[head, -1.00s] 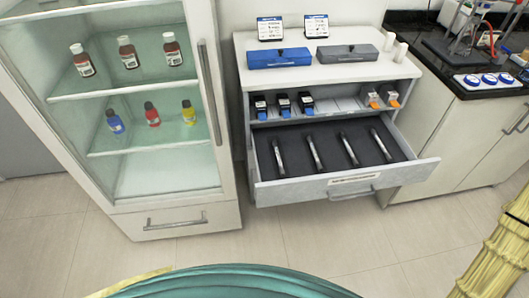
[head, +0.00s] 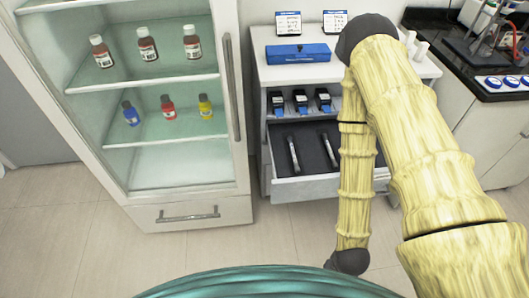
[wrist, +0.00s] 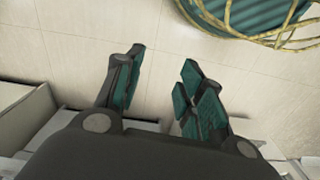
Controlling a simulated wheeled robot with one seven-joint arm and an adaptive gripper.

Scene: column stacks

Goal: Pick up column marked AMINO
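Slim column tubes with silver bodies and dark ends lie in the open drawer (head: 308,188) of the white cabinet. Two show in the head view, a left column (head: 293,154) and a right column (head: 329,150). My arm hides the right part of the drawer. The markings are too small to read, so I cannot tell which column is AMINO. My gripper (wrist: 162,62) shows in the wrist view with its fingers spread and nothing between them, above bare floor. No column shows in the wrist view.
Above the drawer is a shelf with several dark blue-tipped items (head: 300,101). A blue case (head: 298,54) and two small signs stand on top. A glass-front cabinet (head: 160,183) with bottles stands left. A dark-topped bench (head: 490,95) stands right. The floor in front is clear.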

